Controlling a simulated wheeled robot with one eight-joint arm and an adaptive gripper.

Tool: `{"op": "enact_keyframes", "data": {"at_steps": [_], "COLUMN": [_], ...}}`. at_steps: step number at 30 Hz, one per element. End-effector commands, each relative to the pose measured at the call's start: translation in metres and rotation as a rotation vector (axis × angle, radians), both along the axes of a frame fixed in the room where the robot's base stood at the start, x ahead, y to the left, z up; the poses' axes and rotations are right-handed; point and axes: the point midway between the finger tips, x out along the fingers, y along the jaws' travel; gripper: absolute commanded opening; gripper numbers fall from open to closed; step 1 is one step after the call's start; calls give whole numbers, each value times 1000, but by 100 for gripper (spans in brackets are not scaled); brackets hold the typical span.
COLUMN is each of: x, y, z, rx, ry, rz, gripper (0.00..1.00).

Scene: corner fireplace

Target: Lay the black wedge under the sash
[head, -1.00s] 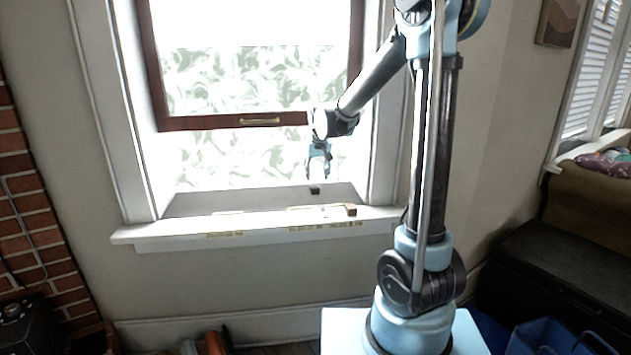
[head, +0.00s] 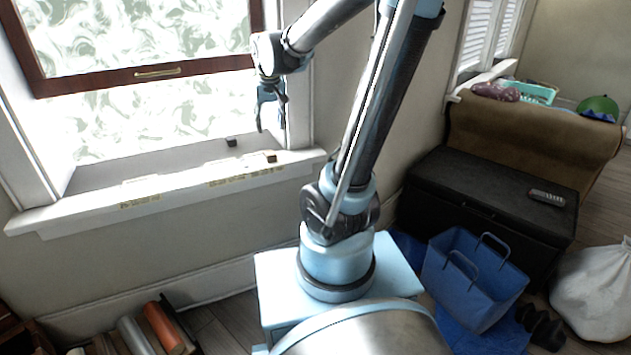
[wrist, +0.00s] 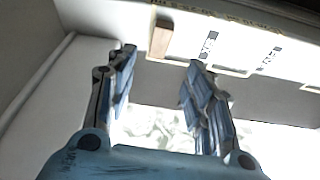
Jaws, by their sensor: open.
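The black wedge (head: 231,142) is a small dark block at the back of the white window sill (head: 95,208), towards its right end. The brown-framed sash (head: 110,83) is raised, with a wide gap between its bottom rail and the sill. In the head view the wedge shows below the rail's right part. My gripper (head: 271,129) is open and empty, pointing down above the sill to the right of the wedge. In the wrist view its two fingers (wrist: 160,62) stand apart over the sill. I cannot make out the wedge there.
A small wooden block (head: 271,158) sits on the sill's front right; it also shows beyond the fingers in the wrist view (wrist: 160,38). Yellowish tape marks the sill. A blue bag (head: 470,285), a black chest (head: 490,195) and a white sack (head: 597,290) stand right of my base.

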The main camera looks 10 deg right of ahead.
Motion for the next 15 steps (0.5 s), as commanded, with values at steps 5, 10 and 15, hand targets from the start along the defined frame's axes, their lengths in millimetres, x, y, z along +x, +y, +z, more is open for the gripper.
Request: {"op": "enact_keyframes", "data": {"at_steps": [5,10,15], "x": [-53,-100,-147], "y": [-35,-60,-80], "z": [-10,-25,-45], "rx": [-4,-6,-8], "ry": [26,50,75], "rz": [-27,-48,-70], "gripper": [48,48,48]}}
